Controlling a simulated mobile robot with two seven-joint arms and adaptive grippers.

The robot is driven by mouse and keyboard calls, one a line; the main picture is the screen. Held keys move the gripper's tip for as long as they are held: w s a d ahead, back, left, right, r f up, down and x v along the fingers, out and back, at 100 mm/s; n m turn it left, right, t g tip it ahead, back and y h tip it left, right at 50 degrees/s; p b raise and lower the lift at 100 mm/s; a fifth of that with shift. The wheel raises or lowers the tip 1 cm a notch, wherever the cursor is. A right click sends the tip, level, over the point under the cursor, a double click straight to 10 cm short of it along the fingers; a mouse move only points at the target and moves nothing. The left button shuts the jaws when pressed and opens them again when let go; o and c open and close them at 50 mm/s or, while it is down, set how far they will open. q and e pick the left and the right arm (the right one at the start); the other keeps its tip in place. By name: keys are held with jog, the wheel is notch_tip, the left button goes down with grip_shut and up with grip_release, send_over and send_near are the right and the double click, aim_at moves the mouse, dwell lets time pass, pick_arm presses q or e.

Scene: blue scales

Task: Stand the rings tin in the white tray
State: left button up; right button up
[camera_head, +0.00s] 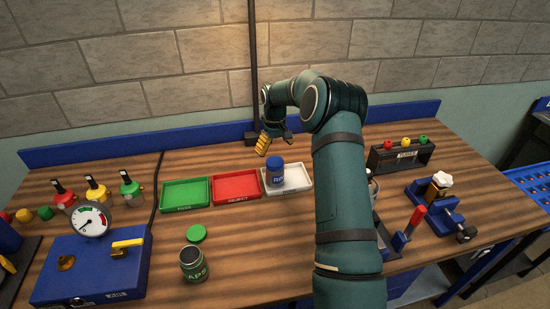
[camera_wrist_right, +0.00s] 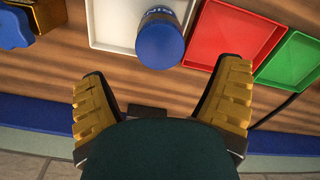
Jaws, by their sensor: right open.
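The blue rings tin (camera_head: 274,172), with lettering on its side, stands upright in the white tray (camera_head: 297,180), toward the tray's left side. In the right wrist view the tin's blue lid (camera_wrist_right: 160,44) shows at the near edge of the white tray (camera_wrist_right: 108,28). My right gripper (camera_head: 270,144) is open and empty, behind and above the tin, apart from it. In the right wrist view its yellow fingers (camera_wrist_right: 163,95) are spread wide with bare wood between them. My left gripper is out of view.
A red tray (camera_head: 236,185) and a green tray (camera_head: 185,193) sit left of the white one. An open green tin (camera_head: 193,264) and its lid (camera_head: 196,233) stand in front. A blue gauge box (camera_head: 90,265) is at left; clamps (camera_head: 440,205) and a black rack (camera_head: 402,155) are at right.

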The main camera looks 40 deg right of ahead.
notch_tip(320, 180, up, 6)
jog(key=shift+f, duration=0.1)
dwell(0.7)
